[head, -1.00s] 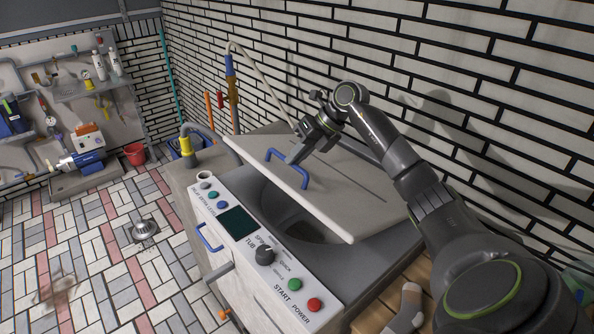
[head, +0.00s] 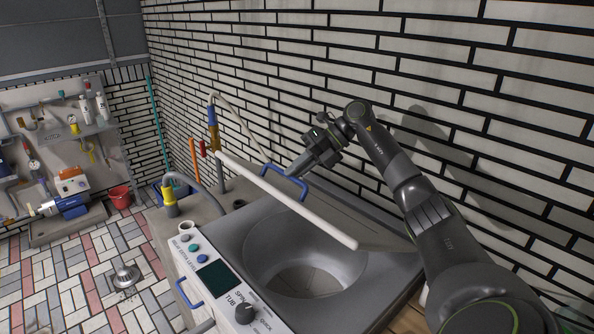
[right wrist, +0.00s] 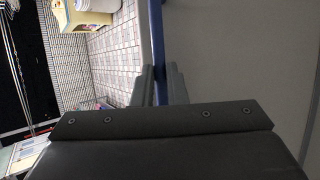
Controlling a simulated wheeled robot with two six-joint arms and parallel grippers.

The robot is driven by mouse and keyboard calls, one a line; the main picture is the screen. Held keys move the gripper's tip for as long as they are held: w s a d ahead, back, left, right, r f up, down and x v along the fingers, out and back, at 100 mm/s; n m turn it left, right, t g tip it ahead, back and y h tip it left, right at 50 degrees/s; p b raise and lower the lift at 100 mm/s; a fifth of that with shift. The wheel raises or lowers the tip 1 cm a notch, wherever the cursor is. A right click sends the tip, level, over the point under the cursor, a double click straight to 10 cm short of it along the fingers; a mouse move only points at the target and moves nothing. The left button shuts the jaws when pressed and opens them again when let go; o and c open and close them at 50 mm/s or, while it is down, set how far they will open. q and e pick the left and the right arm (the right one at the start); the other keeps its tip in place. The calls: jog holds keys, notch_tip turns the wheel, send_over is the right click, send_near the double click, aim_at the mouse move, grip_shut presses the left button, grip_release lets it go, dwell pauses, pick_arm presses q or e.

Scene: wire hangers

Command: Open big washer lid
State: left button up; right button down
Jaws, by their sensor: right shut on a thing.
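The big washer (head: 225,250) stands in front of me with its control panel facing me. Its lid (head: 300,210) is tilted up high, hinged on the wall side, and the round tub (head: 300,262) shows below it. A blue handle (head: 285,181) sits on the lid. My right gripper (head: 297,175) is at this handle. In the right wrist view its fingers (right wrist: 158,88) are shut on the blue handle (right wrist: 157,50), with the pale lid to the right. My left gripper is not in view.
A brick wall (head: 400,70) rises close behind the washer. A hose and pipes (head: 214,130) stand at its back left.

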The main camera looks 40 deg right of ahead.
jog(key=c, duration=1.5)
grip_release()
jog(key=shift+o, duration=0.2)
jog(key=b+v, duration=0.1)
jog(key=v, duration=1.6)
jog(key=shift+d, duration=0.25)
